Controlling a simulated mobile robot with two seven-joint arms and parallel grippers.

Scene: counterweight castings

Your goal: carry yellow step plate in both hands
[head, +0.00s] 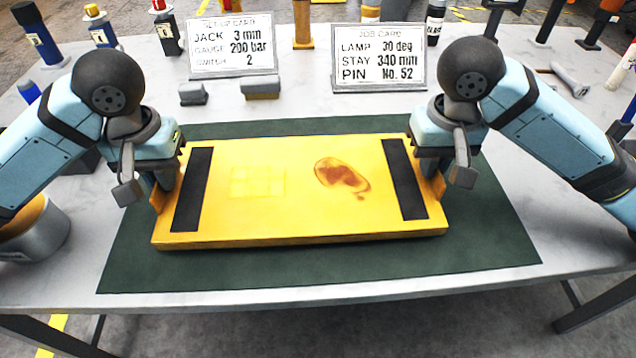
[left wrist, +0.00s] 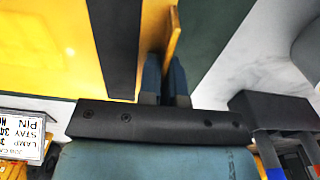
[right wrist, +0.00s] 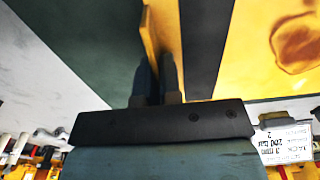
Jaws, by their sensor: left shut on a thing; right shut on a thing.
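The yellow step plate (head: 290,205) lies level over the dark green mat (head: 330,270) in the head view. It has a black strip near each end and a brown stain right of its middle. Whether it touches the mat or is slightly raised, I cannot tell. My left gripper (head: 160,190) is shut on the upright yellow tab (left wrist: 172,40) at the plate's left end. My right gripper (head: 436,180) is shut on the matching tab (right wrist: 150,35) at the right end. The wrist views show the dark fingers against these tabs; their tips are partly hidden.
Two cards, the set-up card (head: 232,46) and the job card (head: 379,57), stand behind the mat. Two small grey blocks lie near the set-up card. The mat's front strip is clear.

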